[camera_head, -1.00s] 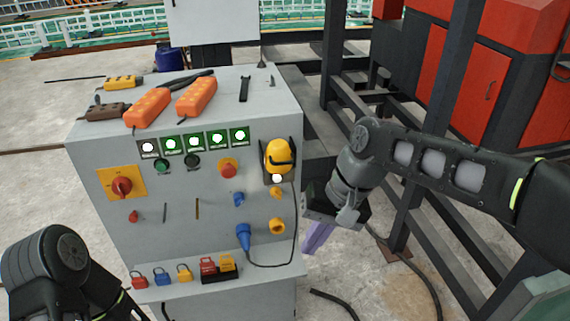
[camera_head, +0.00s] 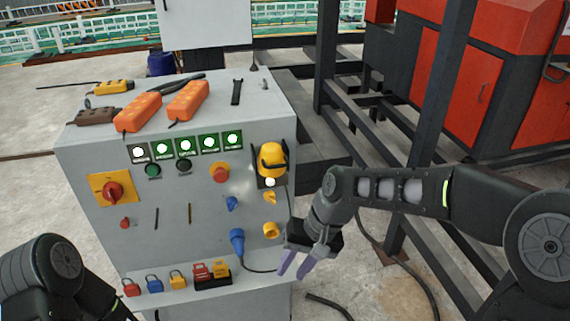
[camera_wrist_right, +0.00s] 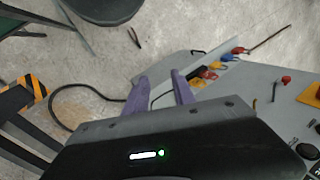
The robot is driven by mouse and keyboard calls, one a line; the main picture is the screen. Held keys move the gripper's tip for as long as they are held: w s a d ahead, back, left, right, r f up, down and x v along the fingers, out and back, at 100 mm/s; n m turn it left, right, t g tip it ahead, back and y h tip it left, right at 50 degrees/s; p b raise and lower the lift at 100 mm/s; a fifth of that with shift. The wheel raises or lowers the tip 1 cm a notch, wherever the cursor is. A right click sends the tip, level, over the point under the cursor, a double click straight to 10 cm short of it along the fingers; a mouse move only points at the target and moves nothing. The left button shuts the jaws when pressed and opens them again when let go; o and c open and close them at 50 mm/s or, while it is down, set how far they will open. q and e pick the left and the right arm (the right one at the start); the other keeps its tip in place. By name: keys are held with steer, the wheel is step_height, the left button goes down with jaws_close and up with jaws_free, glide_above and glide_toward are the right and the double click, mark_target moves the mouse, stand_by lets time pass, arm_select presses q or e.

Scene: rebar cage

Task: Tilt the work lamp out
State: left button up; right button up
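The work lamp (camera_head: 271,158) is yellow with a dark guard. It sits at the upper right of the grey cabinet's front (camera_head: 115,225), with a lit white spot (camera_head: 269,182) at its lower end. My right gripper (camera_head: 296,265) is below and slightly right of the lamp, apart from it, by the cabinet's lower right edge. Its two purple fingers are spread and empty. They also show apart in the right wrist view (camera_wrist_right: 160,90), where the lamp is not seen. My left arm shows at the lower left of the head view, but its gripper is out of frame.
A blue plug (camera_head: 237,240) with a dark cable and yellow sockets (camera_head: 271,230) are left of my right gripper. Several coloured padlocks (camera_head: 178,280) line the lower ledge. Dark steel beams (camera_head: 440,120) stand to the right. Orange power strips (camera_head: 138,111) lie on top.

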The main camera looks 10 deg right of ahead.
steer(key=s+a+f+b, duration=0.1)
steer(key=s+f, duration=0.1)
steer(key=f, duration=0.7)
steer(key=s+f, duration=0.2)
steer(key=f, duration=0.7)
arm_select(q)
steer(key=x, duration=0.1)
steer(key=b+x, duration=0.2)
steer(key=shift+a+f, duration=0.15)
steer(key=shift+a, duration=0.1)
arm_select(e)
steer(key=s+a+f, duration=0.1)
steer(key=s+f, duration=1.3)
steer(key=f, duration=0.2)
steer(key=shift+s, duration=0.25)
arm_select(q)
steer(key=shift+c, duration=0.5)
arm_select(e)
steer(key=shift+a+f, duration=0.1)
